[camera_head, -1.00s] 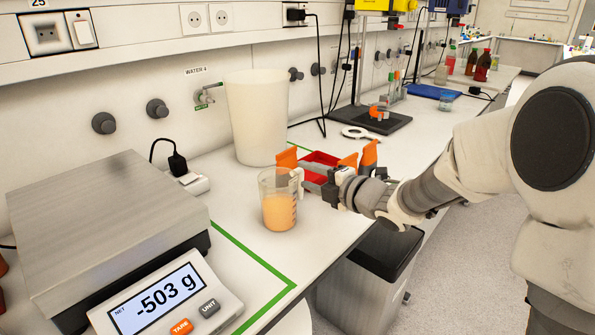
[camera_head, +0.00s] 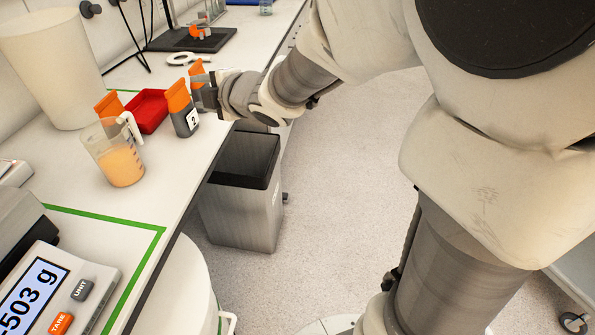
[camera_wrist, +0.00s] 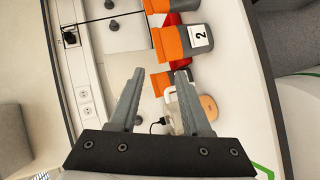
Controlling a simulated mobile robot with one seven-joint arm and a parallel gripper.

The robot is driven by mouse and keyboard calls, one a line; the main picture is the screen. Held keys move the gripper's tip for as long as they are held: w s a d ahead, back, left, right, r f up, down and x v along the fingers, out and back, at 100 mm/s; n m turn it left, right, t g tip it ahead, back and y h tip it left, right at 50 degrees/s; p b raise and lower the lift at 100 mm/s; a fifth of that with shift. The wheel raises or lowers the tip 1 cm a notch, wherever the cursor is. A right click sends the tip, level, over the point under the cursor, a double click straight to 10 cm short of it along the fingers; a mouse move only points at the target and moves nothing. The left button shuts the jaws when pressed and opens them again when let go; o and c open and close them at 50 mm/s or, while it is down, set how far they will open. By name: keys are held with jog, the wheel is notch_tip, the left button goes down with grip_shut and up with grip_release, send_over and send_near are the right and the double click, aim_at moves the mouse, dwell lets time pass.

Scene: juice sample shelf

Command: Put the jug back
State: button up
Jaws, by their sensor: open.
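The jug (camera_head: 118,165) is a clear measuring jug with a pale handle and orange juice in its lower part. It stands upright on the white bench, beside the tall whitish container. My gripper (camera_head: 203,92) is beyond the jug and to its right, next to an orange-and-grey box labelled 2 (camera_head: 183,110). In the wrist view my gripper (camera_wrist: 159,73) has its two fingers spread with nothing between them. The jug (camera_wrist: 207,104) shows there partly behind the right finger, apart from the gripper.
A red tray (camera_head: 148,110) and more orange-and-grey boxes stand close behind the jug. The tall container (camera_head: 52,65) is at the left. A scale reading -503 g (camera_head: 65,290) is at the near left, beside green tape (camera_head: 110,218). A grey bin (camera_head: 243,200) stands beside the bench.

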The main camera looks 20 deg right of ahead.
jog(key=s+d+r+m+g+h, duration=0.1)
jog(key=s+d+m+g+h, duration=0.1)
jog(key=s+d+m+h, duration=0.8)
jog(key=s+f+m+g+y, duration=0.2)
jog(key=s+m, duration=0.3)
jog(key=s, duration=0.3)
jog(key=s+f+m+g+y, duration=0.1)
jog(key=s+m+g+y, duration=0.1)
jog(key=s+m, duration=0.4)
jog(key=s+g, duration=0.1)
jog(key=s, duration=0.2)
jog(key=shift+s+d+f, duration=0.25)
jog(key=shift+d+f, duration=0.05)
jog(key=shift+f, duration=0.05)
notch_tip(320, 180, up, 13)
jog(key=p, duration=1.2)
jog(key=shift+f+p, duration=0.15)
jog(key=shift+p, duration=0.15)
